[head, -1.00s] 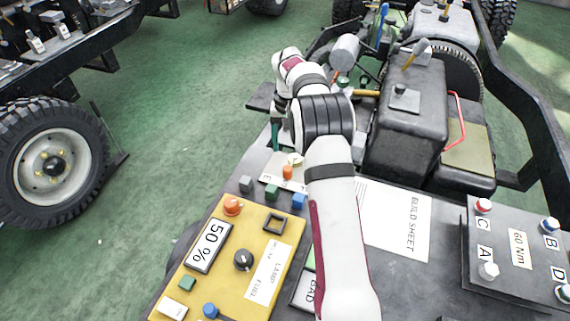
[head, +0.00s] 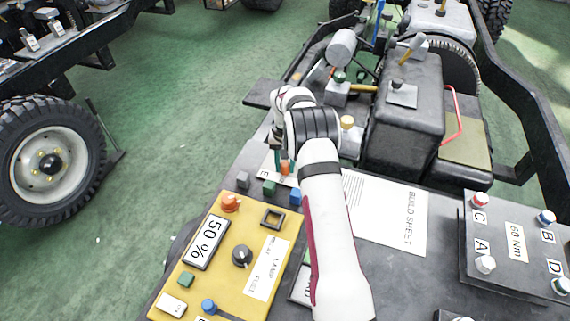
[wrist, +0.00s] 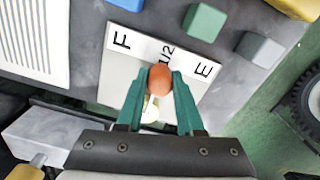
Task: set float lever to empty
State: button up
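The float lever has an orange knob (wrist: 160,80) on a thin pale stem that rises from a round cream hub (wrist: 150,109). It stands on a white gauge plate (wrist: 118,86) marked F, 1/2 and E. The knob is at the 1/2 mark, with F to its left and E to its right in the wrist view. My gripper (wrist: 160,76) has one green finger on each side of the knob, very close to it. I cannot tell whether they press on it. In the head view the knob (head: 285,168) is partly hidden by my gripper.
Green (wrist: 205,22) and grey (wrist: 260,49) blocks stand just past the plate. A yellow panel (head: 195,280) with a 50 % display is near the front left. A build sheet (head: 390,210) lies to the right. A black box (head: 405,125) rises behind it.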

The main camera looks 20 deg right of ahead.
grip_shut()
dwell(1.0)
